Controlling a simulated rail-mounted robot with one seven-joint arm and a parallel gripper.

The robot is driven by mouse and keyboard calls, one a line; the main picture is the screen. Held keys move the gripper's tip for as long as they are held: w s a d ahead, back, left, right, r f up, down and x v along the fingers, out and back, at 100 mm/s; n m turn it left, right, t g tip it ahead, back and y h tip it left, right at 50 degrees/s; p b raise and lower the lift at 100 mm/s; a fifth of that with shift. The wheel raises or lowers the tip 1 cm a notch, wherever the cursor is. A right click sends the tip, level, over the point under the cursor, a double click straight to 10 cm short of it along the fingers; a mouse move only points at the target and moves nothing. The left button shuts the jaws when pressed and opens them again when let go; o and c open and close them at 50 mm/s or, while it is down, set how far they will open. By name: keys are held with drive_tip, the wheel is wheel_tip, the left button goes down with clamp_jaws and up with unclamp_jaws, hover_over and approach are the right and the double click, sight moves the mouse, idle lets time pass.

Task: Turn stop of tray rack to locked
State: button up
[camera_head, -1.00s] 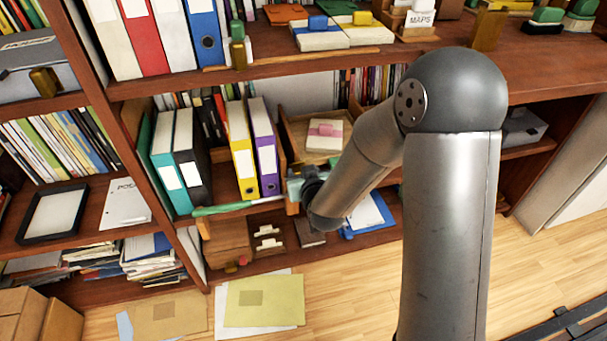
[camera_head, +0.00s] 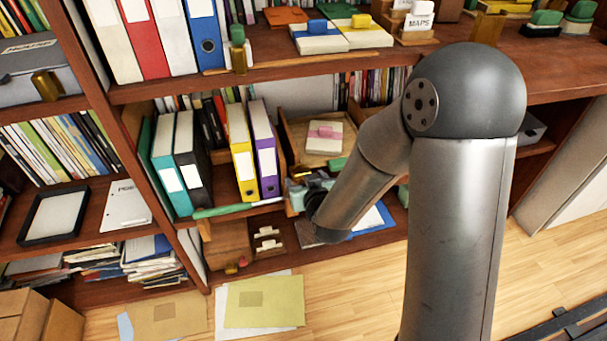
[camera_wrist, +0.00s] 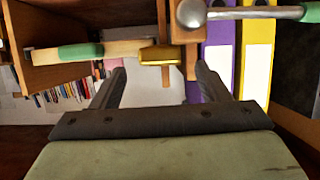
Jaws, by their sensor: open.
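The tray rack shows in the head view as an open wooden tray (camera_head: 300,135) in the lower shelf bay, with a pink-and-white packet in it. In the wrist view its wooden part (camera_wrist: 40,80) is at the upper left, with a green grip (camera_wrist: 80,51) on a pale bar. A brass block (camera_wrist: 161,56), which looks like the stop, sits at the bar's right end on a wooden upright. My gripper (camera_wrist: 160,80) is open, its two fingers apart on either side below the brass block in the picture. No contact shows. In the head view my arm partly hides the gripper.
A purple binder (camera_head: 264,150) and a yellow binder (camera_head: 242,160) stand left of the tray. A metal rod with a round knob (camera_wrist: 192,14) crosses the wrist view's upper right. A blue folder (camera_head: 372,217) lies lower right of my gripper.

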drive_tip(key=p+v, duration=0.4)
drive_tip(key=p, duration=0.3)
idle(0.5)
drive_tip(key=s+d+r+m+g+h+p, duration=0.1)
drive_tip(key=s+d+r+g+p, duration=0.3)
drive_tip(key=s+r+p, duration=0.3)
drive_tip(key=s+d+r+m+g+h+p, duration=0.1)
drive_tip(key=s+d+r+g+p, duration=0.3)
drive_tip(key=r, duration=1.2)
drive_tip(key=s+d+r+m+g+h+p, duration=0.1)
drive_tip(key=s+d+r+g+p, duration=0.3)
drive_tip(key=s+r+p, duration=0.6)
drive_tip(key=shift+s+d+r+p, duration=0.3)
drive_tip(key=shift+s+d+r, duration=0.45)
drive_tip(key=shift+s, duration=0.15)
